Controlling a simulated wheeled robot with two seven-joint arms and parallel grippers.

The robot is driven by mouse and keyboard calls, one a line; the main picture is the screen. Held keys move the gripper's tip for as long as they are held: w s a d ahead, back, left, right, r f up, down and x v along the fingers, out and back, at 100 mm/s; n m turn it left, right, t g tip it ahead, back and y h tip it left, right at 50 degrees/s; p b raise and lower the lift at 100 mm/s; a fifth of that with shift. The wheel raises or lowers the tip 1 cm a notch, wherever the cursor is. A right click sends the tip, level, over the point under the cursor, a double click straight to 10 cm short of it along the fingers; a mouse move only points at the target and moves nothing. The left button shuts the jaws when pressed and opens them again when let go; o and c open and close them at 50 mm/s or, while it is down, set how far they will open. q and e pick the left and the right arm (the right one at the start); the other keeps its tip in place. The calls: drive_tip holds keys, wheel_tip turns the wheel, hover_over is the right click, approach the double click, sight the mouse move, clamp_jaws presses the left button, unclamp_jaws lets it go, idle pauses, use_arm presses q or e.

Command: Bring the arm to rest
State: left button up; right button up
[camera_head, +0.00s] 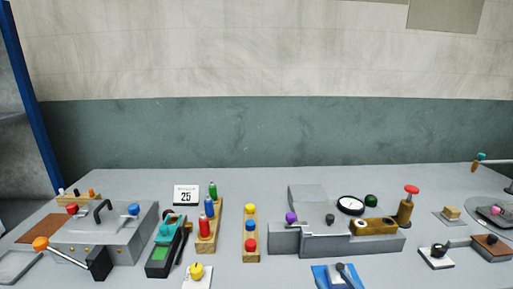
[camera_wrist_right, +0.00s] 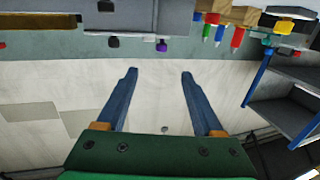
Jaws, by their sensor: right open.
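My right gripper (camera_wrist_right: 158,75) shows in the right wrist view. Its two blue fingers stand wide apart with nothing between them. They point toward the pale wall and the bench, and the picture appears upside down. Neither finger touches anything that I can see. In the head view I cannot make out either gripper or arm. My left gripper is in neither view.
The grey bench (camera_head: 240,178) carries a grey press with an orange-knobbed lever (camera_head: 41,243), a rack of coloured bottles (camera_head: 209,234), a second grey machine (camera_head: 335,241) and a blue pad (camera_head: 322,277). The bench's back strip is mostly clear. A blue-posted shelf (camera_wrist_right: 283,100) stands aside.

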wheel_tip(320, 180, down, 6)
drive_tip(key=s+a+g+h, duration=0.1)
drive_tip(key=s+a+g, duration=0.1)
drive_tip(key=g, duration=0.1)
drive_tip(key=s+f+g+h, duration=0.1)
drive_tip(key=s+f+g, duration=0.2)
drive_tip(key=s, duration=0.4)
drive_tip(key=s+f+m+g+h, duration=0.1)
drive_tip(key=s+f+g+h, duration=0.1)
drive_tip(key=s+f+g, duration=0.3)
drive_tip(key=s+f+g+h, duration=0.1)
drive_tip(key=s+g, duration=0.1)
drive_tip(key=s, duration=0.6)
wheel_tip(320, 180, down, 11)
drive_tip(key=g, duration=0.1)
drive_tip(key=s+d+f+g, duration=0.1)
drive_tip(key=s+d+f, duration=0.2)
drive_tip(key=s+f, duration=1.1)
wheel_tip(320, 180, down, 2)
drive_tip(key=shift+s+f+g, duration=0.15)
drive_tip(key=shift+f+g, duration=0.1)
drive_tip(key=shift+g, duration=0.15)
